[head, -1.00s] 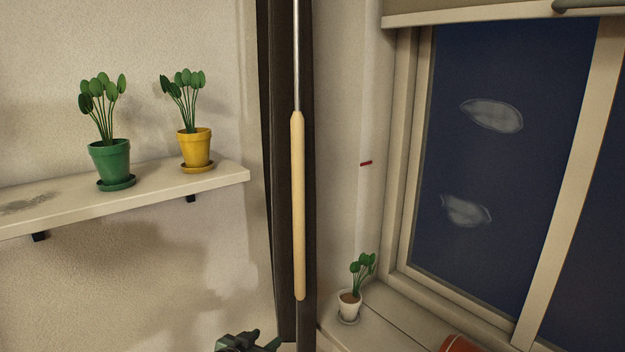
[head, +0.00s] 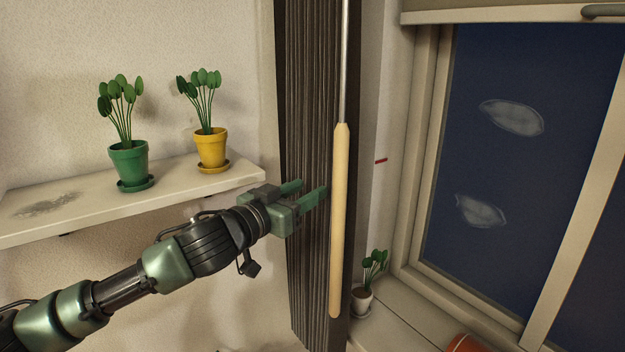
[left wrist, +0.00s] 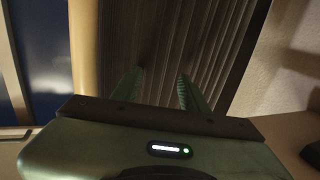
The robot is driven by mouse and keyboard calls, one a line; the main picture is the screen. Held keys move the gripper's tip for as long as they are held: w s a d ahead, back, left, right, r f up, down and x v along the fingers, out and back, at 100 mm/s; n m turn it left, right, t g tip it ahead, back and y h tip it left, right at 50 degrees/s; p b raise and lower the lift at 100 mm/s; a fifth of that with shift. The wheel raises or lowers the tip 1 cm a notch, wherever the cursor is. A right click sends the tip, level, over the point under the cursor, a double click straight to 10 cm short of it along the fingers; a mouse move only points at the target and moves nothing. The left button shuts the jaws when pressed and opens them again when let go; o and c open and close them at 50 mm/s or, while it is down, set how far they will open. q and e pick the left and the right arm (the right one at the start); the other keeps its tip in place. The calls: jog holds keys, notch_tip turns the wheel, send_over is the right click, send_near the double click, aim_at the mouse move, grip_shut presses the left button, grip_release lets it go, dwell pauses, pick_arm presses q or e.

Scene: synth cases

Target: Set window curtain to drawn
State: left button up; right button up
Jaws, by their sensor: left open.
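The dark pleated curtain (head: 308,100) hangs gathered in a narrow bundle at the left side of the window (head: 490,150). A pale wooden wand (head: 340,220) on a thin metal rod hangs in front of the curtain's right edge. My left gripper (head: 308,191) is open, its green fingers pointing at the curtain just left of the wand. In the left wrist view the open fingers (left wrist: 157,88) stand before the curtain folds (left wrist: 175,40), with the wand (left wrist: 85,45) outside them on the left. Whether the fingertips touch the cloth I cannot tell. My right gripper is not in view.
A shelf (head: 85,211) on the left wall, close to my left arm, holds a green pot (head: 128,160) and a yellow pot (head: 211,148) with plants.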

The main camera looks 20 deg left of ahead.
pick_arm(q)
jog(key=shift+w+d+r+p, duration=0.15)
jog(key=shift+w+d, duration=0.15)
jog(key=shift+w, duration=0.15)
jog(key=shift+w+d+p, duration=0.15)
jog(key=shift+w+d, duration=0.15)
jog(key=shift+w, duration=0.15)
jog(key=c, duration=0.8)
jog(key=shift+s+r, duration=0.1)
jog(key=shift+s, duration=0.1)
grip_shut()
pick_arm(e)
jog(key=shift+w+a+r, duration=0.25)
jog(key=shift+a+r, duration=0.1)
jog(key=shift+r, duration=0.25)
pick_arm(q)
jog(key=shift+w, duration=0.15)
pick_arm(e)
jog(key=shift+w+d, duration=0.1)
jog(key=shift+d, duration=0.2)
